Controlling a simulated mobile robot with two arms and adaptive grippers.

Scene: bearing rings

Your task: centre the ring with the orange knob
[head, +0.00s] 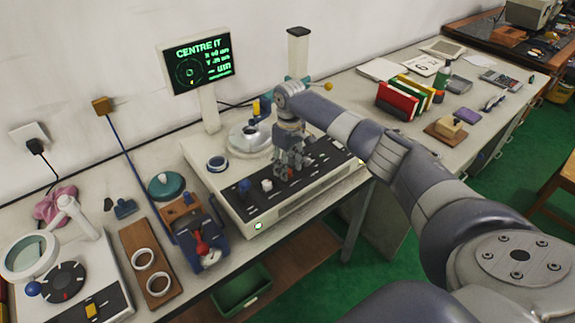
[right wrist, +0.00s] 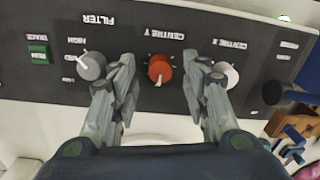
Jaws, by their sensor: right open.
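The orange-red knob marked CENTRE Y (right wrist: 160,68) is on the dark panel of the measuring machine. My right gripper (right wrist: 165,62) is open, with its fingers on either side of this knob; I cannot tell whether they touch it. In the head view the gripper (head: 291,163) is low over the panel and mostly hides the knob. A pale metal ring (head: 249,137) sits on the machine's round table, beside a blue probe arm. The screen (head: 198,62) reads CENTRE IT, with a green circle and small X and Y figures. My left gripper is not in view.
A white CENTRE X knob (right wrist: 227,73) and a grey FILTER knob (right wrist: 91,65) flank the fingers closely. A blue knob (right wrist: 272,92) is farther right. A wooden board (head: 163,293) holds two white rings.

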